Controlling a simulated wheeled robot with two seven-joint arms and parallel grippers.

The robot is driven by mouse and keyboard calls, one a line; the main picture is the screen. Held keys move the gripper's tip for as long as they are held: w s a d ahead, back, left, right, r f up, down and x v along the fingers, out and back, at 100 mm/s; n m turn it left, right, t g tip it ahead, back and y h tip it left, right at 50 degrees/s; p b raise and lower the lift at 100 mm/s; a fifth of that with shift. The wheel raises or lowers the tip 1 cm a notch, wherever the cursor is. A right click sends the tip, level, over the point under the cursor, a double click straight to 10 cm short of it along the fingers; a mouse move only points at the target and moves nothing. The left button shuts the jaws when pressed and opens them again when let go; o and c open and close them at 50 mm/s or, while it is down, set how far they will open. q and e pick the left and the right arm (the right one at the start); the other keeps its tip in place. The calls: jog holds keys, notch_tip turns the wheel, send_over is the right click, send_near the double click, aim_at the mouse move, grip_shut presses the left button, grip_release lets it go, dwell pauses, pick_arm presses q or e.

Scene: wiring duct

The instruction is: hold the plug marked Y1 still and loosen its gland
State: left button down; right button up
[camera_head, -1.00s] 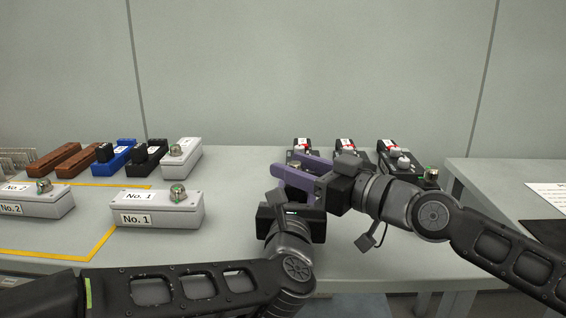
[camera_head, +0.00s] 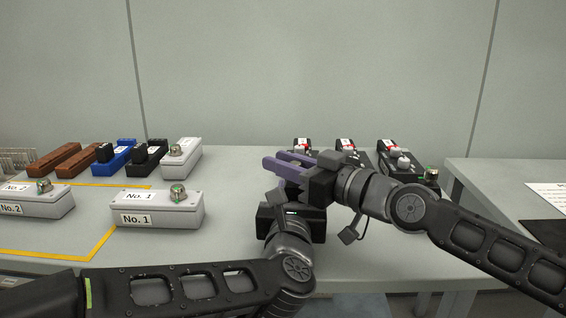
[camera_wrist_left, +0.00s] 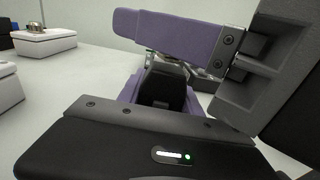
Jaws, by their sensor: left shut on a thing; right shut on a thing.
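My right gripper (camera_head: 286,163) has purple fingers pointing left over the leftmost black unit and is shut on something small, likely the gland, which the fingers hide. My left gripper (camera_head: 292,210) is below it, its fingers mostly hidden in the head view. In the left wrist view its purple fingers are shut on a black plug (camera_wrist_left: 165,88), most likely Y1; no marking is readable on it. A large purple right finger crosses just above the plug in that view.
Three black units with red and white labels stand at the back; the left one (camera_head: 302,145) is partly covered by my grippers. Grey boxes No. 1 (camera_head: 150,208) and No. 2 (camera_head: 35,203) stand left. Blue, black and brown blocks lie behind them. A gap separates the right table (camera_head: 500,180).

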grip_shut()
jog(key=shift+r+n, duration=0.1)
jog(key=shift+n, duration=0.2)
jog(key=shift+s+a+n+g+y, duration=0.15)
jog(key=shift+n+g+y, duration=0.5)
jog(key=shift+g, duration=0.4)
jog(key=shift+s+n+g+y, duration=0.2)
jog(key=shift+n+g+y, duration=0.2)
jog(key=shift+n+g, duration=0.55)
jog(key=shift+s+a+n+g+y, duration=0.15)
jog(key=shift+n+g+y, duration=0.4)
jog(key=shift+g, duration=0.65)
jog(key=o, duration=0.7)
grip_release()
jog(key=shift+d, duration=0.15)
jog(key=v, duration=1.1)
jog(key=shift+s+d, duration=0.15)
jog(key=shift+d, duration=0.25)
